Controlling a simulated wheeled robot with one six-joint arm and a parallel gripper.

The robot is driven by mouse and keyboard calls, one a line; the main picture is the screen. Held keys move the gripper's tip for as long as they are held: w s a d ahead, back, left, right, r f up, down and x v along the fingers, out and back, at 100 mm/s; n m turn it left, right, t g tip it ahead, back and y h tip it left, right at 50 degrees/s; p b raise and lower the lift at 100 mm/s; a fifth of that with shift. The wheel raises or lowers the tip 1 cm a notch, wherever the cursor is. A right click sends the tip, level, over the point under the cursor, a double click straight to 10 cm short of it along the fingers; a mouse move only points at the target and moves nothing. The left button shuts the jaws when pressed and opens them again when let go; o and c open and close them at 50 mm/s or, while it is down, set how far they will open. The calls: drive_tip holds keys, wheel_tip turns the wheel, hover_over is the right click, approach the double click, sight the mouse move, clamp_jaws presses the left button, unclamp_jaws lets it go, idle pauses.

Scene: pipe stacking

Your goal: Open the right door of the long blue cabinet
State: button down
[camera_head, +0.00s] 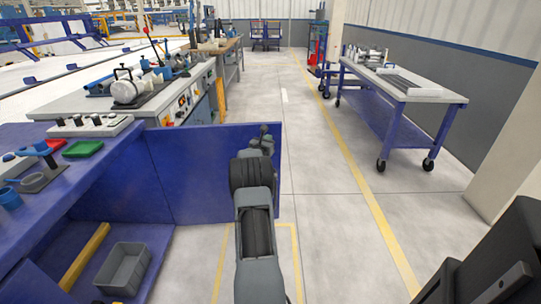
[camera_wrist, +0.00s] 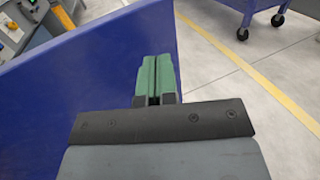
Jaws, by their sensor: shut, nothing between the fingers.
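The long blue cabinet (camera_head: 95,170) runs along the left of the head view. Its right door (camera_head: 200,175) stands swung out from the cabinet front into the aisle, and the inside of the cabinet shows in front of it. The door also fills the left and middle of the wrist view (camera_wrist: 80,95). My gripper (camera_head: 265,132) is at the door's outer end, near its top edge. In the wrist view the green fingers (camera_wrist: 156,75) are shut together and empty, pointing along the door face. I cannot tell whether they touch it. No handle is visible.
A grey bin (camera_head: 125,268) and a yellow bar (camera_head: 85,257) are inside the cabinet. A wheeled blue table (camera_head: 410,90) stands at the right. The floor (camera_head: 325,200) between door and table is clear. A black object (camera_head: 490,260) fills the lower right corner.

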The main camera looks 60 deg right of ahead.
drive_tip(key=s+a+p, duration=0.1)
drive_tip(key=s+a, duration=0.5)
drive_tip(key=a, duration=0.2)
drive_tip(key=shift+s+a, duration=0.3)
drive_tip(key=shift+s, duration=0.05)
drive_tip(key=s+a+f+m+g+y, duration=0.1)
drive_tip(key=s+f+m+g+y, duration=0.1)
drive_tip(key=s+f+m+g, duration=0.3)
drive_tip(key=s+a+r+m+g+y+p, duration=0.3)
drive_tip(key=s+a+r+m+y+p, duration=0.15)
drive_tip(key=a+m, duration=0.5)
drive_tip(key=a+r+m+t+y+p, duration=0.1)
drive_tip(key=a+r+t+y+p, duration=0.1)
drive_tip(key=a+r+p, duration=0.5)
drive_tip(key=w+a+r+m+t+y+p, duration=0.1)
drive_tip(key=a+r+y+p, duration=0.4)
drive_tip(key=a+r, duration=0.8)
drive_tip(key=a+r+m+t+y+p, duration=0.3)
drive_tip(key=a+r+p, duration=0.7)
drive_tip(key=a, duration=1.2)
drive_tip(key=shift+w+a+r+t+y, duration=0.2)
drive_tip(key=shift+t+y, duration=0.45)
drive_tip(key=shift+t, duration=0.45)
